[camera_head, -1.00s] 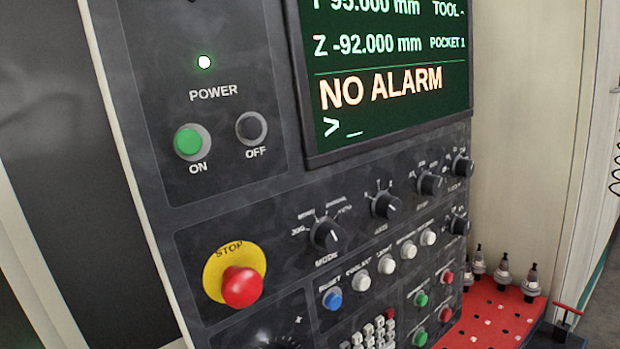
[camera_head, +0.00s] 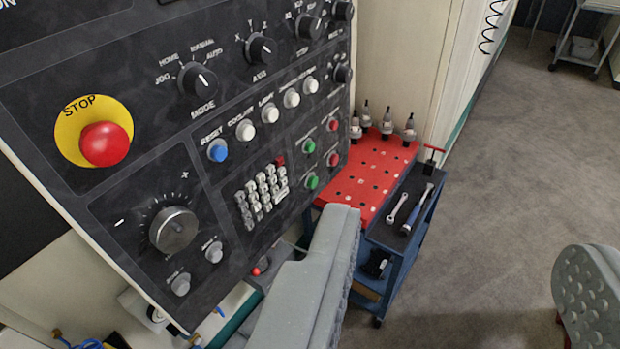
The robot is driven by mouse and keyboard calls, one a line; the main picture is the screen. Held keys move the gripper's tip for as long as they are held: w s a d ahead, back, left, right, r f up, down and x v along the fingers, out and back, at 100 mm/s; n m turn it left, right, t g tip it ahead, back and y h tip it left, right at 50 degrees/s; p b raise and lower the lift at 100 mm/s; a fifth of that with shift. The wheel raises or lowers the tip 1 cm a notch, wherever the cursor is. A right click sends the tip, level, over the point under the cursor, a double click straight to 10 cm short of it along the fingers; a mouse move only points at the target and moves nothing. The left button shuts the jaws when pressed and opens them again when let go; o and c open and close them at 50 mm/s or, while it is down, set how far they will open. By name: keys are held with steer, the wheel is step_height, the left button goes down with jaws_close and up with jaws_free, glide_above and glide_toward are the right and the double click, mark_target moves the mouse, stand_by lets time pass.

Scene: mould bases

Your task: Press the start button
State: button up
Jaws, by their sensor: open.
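The dark control panel (camera_head: 130,200) fills the left half of the view. Two green buttons, an upper one (camera_head: 308,148) and a lower one (camera_head: 312,181), sit at its lower right. Each has a red button, the upper (camera_head: 335,126) and the lower (camera_head: 333,159), up and to its right. Their labels are too small to read, so I cannot tell which green one is start. My gripper (camera_head: 460,243) is open and empty. Its left finger shows just below the green buttons in the picture, and its right finger is at the right edge. No contact with a button is visible.
A red STOP knob (camera_head: 106,144), a blue reset button (camera_head: 218,151), several white buttons, dials and a keypad (camera_head: 262,195) share the panel. To the right stands a blue cart (camera_head: 405,245) with wrenches and a red perforated top (camera_head: 362,180) holding tool holders. Grey floor lies open beyond.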

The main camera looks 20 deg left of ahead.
stand_by(0.4)
jaws_close()
stand_by(1.6)
